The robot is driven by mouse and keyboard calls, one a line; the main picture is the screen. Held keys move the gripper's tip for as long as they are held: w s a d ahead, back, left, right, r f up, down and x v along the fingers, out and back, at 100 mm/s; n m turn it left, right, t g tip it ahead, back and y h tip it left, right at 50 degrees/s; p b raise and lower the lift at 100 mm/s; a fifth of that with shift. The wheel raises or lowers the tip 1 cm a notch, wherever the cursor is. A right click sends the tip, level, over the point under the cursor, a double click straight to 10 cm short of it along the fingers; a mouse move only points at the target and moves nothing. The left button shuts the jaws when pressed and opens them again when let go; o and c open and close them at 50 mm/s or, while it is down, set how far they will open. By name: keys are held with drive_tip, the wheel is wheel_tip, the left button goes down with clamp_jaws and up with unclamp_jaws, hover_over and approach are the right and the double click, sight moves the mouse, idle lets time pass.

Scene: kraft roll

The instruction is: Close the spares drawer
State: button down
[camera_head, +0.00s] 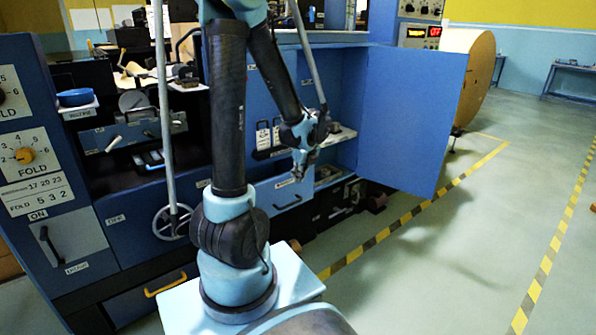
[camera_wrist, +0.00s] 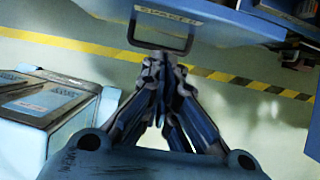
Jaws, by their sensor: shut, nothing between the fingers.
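The spares drawer (camera_head: 270,198) is the light blue front with a label and a dark handle, low in the blue machine, left of the open cabinet door. It appears to stand out from the machine, but how far is hard to tell. In the wrist view its labelled front (camera_wrist: 215,17) is at the top, with the black loop handle (camera_wrist: 189,38) below the label. My gripper (camera_head: 299,174) is just above the drawer front in the head view. In the wrist view my gripper (camera_wrist: 165,68) is shut and empty, its fingertips close to the handle; contact cannot be told.
A blue cabinet door (camera_head: 415,115) stands wide open right of the drawer. A handwheel (camera_head: 172,222) and a yellow-handled lower drawer (camera_head: 165,284) are to the left. A large kraft roll (camera_head: 476,78) stands behind the door. The floor right of the drawer is clear, with yellow-black tape (camera_head: 380,237).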

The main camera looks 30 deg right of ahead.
sight(290, 176)
drive_tip(key=shift+w+a+f, duration=0.1)
drive_tip(key=shift+w+f, duration=0.4)
drive_tip(key=shift+w, duration=0.35)
drive_tip(key=shift+w+a+f, duration=0.1)
drive_tip(key=shift+w+f, duration=0.4)
drive_tip(key=shift+w, duration=0.4)
drive_tip(key=shift+w+f, duration=0.5)
drive_tip(key=shift+w, duration=0.35)
